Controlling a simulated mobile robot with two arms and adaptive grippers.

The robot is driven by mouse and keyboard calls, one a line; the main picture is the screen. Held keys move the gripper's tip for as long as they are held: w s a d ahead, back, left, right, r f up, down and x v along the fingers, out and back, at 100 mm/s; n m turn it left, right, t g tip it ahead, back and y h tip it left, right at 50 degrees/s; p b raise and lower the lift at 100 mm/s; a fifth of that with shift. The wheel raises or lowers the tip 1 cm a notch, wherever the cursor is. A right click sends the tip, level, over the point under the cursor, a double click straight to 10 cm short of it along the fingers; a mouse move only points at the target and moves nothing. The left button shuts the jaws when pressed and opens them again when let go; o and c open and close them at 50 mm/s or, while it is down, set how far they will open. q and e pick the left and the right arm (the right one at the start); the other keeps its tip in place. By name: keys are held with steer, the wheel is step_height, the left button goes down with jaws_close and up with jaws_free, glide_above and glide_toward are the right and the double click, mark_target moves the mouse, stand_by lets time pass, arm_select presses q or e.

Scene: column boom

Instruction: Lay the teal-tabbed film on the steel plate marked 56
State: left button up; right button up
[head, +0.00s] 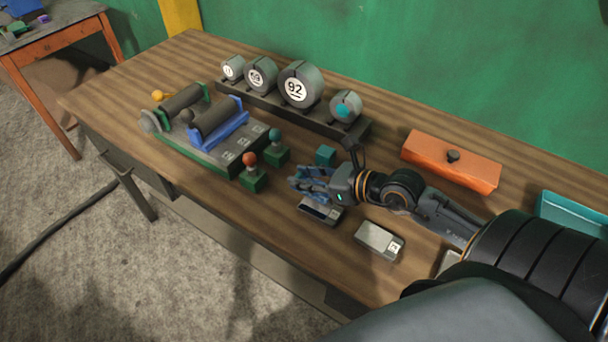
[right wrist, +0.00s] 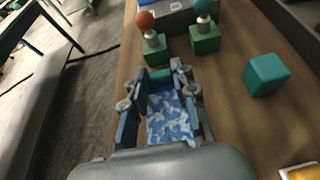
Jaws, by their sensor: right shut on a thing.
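My right gripper (head: 300,183) is shut on a blue-and-white patterned film (right wrist: 170,120). A teal tab (right wrist: 160,77) shows at the film's far end in the right wrist view. The gripper is above a dark-topped plate (head: 320,211) near the table's front edge, and partly covers it. A lighter steel plate (head: 380,240) with a small white label lies to its right. Another plate (head: 449,262) is mostly hidden behind my right arm. I cannot read a 56 on any of them. My left gripper is not in view.
A teal cube (head: 325,155) stands behind the gripper. Orange-knobbed (head: 250,172) and teal-knobbed (head: 276,148) green blocks stand to its left, near a roller unit (head: 215,140). Behind are a rack of numbered cylinders (head: 298,85), an orange box (head: 450,162) and a teal tray (head: 570,215).

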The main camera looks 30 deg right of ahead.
mark_target(305, 200)
step_height(305, 200, down, 4)
steer(key=b, duration=0.3)
steer(key=shift+f+b, duration=0.65)
steer(key=shift+f, duration=0.25)
stand_by(0.8)
steer(key=o, duration=1.4)
steer(key=shift+f, duration=0.1)
steer(key=shift+p, duration=0.3)
